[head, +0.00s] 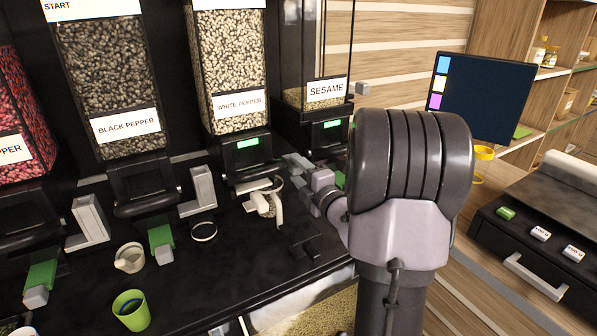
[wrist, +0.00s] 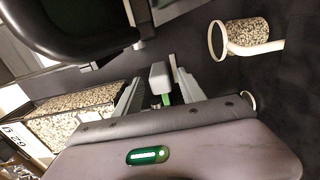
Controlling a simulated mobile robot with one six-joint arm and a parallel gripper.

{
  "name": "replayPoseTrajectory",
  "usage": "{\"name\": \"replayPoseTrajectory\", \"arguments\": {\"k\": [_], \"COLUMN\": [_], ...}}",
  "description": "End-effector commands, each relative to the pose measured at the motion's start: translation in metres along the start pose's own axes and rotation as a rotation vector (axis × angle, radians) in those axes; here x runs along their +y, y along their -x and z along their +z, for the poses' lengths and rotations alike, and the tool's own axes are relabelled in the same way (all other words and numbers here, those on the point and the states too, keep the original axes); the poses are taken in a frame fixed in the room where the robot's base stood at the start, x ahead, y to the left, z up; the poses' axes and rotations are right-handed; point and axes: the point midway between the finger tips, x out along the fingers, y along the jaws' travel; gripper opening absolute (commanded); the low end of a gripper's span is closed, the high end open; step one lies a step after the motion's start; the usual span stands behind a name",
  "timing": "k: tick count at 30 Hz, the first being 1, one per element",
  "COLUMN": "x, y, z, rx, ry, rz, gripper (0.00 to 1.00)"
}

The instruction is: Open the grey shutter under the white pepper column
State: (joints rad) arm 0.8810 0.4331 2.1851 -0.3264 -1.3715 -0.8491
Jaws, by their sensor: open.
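The white pepper column (head: 228,60) stands in the middle of the head view, with a black outlet and green display (head: 247,143) below it. My gripper (head: 305,180) reaches in from the right, low beside this outlet. In the wrist view my gripper (wrist: 155,92) is open. A grey block (wrist: 160,76) with a green strip (wrist: 165,99), like a shutter knob, shows between its fingers; contact cannot be told. In the head view the arm and gripper partly cover this area. A whitish cup (head: 265,204) holding pale peppercorns stands below the outlet and shows in the wrist view (wrist: 248,40).
The black pepper column (head: 128,127) stands to the left, with a green and grey shutter (head: 160,237) and a grey bracket (head: 198,190). The sesame column (head: 326,90) is close on the right. A green cup (head: 130,310) stands at the front left.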

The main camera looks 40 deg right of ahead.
Motion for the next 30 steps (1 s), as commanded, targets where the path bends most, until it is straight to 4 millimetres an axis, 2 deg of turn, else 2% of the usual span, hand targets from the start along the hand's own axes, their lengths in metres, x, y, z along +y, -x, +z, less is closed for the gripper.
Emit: {"name": "replayPoseTrajectory", "arguments": {"k": [4, 7, 18, 21, 30], "x": [0.001, 0.001, 0.001, -0.009, -0.002], "y": [0.009, 0.030, 0.151, 0.159, 0.174], "z": [0.001, 0.001, 0.002, 0.001, 0.000], "rx": [-0.001, -0.003, -0.007, 0.002, 0.001], "ry": [0.000, -0.001, -0.001, 0.006, 0.002], "rz": [0.000, -0.002, 0.001, 0.010, 0.001], "gripper": [0.47, 0.47, 0.47, 0.47, 0.47]}}
